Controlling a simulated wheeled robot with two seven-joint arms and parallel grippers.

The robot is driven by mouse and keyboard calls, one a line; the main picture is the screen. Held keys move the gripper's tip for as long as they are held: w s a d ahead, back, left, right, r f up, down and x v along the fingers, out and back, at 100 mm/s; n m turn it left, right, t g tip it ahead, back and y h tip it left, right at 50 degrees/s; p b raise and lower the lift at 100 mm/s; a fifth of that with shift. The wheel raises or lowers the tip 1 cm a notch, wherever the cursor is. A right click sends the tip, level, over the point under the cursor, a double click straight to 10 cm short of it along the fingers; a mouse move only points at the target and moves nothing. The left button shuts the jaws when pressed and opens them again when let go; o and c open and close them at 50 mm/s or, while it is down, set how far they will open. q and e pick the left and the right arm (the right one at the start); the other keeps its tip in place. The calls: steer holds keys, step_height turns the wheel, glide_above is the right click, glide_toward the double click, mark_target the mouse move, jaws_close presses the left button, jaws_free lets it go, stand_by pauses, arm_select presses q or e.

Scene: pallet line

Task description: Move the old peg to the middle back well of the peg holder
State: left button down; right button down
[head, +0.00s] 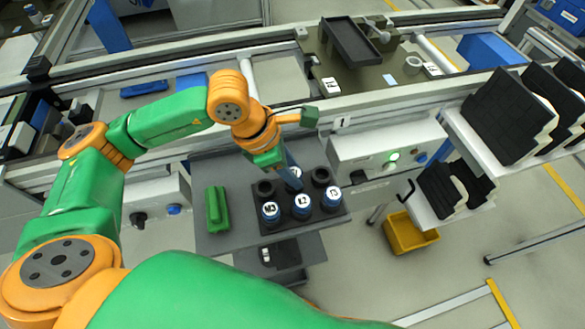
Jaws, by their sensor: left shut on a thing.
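The dark peg holder (318,220) stands on the grey table, with a back row and a front row of wells. My left gripper (287,178) is over the middle back well, pointing down, shut on the old peg (295,172). Its white top shows beside the fingers. The gripper hides much of it, so I cannot tell how deep it sits. The left and right back wells look empty. My right gripper is out of view.
A green block-like object (216,208) lies on the grey table (212,170), left of the holder. A white control box (385,148) with a lit green button stands behind right. A yellow bin (408,234) is on the floor to the right.

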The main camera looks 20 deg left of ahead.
arm_select(q)
jaws_free()
stand_by(0.5)
steer(key=shift+r+p, duration=2.25)
steer(key=shift+r, duration=1.3)
